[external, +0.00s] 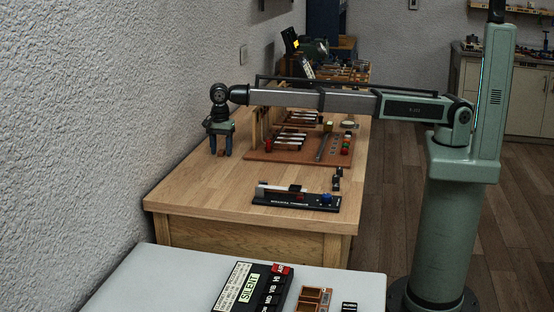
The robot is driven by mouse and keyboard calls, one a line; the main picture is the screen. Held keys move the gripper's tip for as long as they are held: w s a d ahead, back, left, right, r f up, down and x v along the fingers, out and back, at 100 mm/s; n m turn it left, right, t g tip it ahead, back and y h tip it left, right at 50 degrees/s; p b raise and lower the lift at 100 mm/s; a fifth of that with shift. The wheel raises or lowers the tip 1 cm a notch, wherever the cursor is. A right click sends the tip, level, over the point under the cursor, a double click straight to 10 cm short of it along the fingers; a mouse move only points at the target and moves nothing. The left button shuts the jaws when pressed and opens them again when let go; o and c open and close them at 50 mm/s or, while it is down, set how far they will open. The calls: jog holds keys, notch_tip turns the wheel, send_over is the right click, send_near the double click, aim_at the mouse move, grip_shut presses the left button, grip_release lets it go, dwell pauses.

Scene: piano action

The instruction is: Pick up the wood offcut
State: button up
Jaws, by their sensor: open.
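My gripper (220,153) points down over the left side of the wooden bench (185,185), close to the wall. Its two fingers are apart, and I see nothing between them. I cannot make out for certain which thing is the wood offcut. A small yellowish block (328,127) stands on the reddish-brown board, well to the right of my gripper; it may be the offcut, but it is too small to tell. The view does not show clearly how high the fingertips are above the bench.
The reddish-brown board (285,158) carries several white-and-dark pieces and a red-and-green item (346,142). A black tester (296,200) lies near the front, with small black pieces (337,180) behind it. A grey table (180,285) holds a "SILENT" panel (250,289). The bench's left front is clear.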

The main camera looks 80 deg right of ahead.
jog(key=shift+c, duration=0.3)
grip_shut()
jog(key=shift+r, duration=0.1)
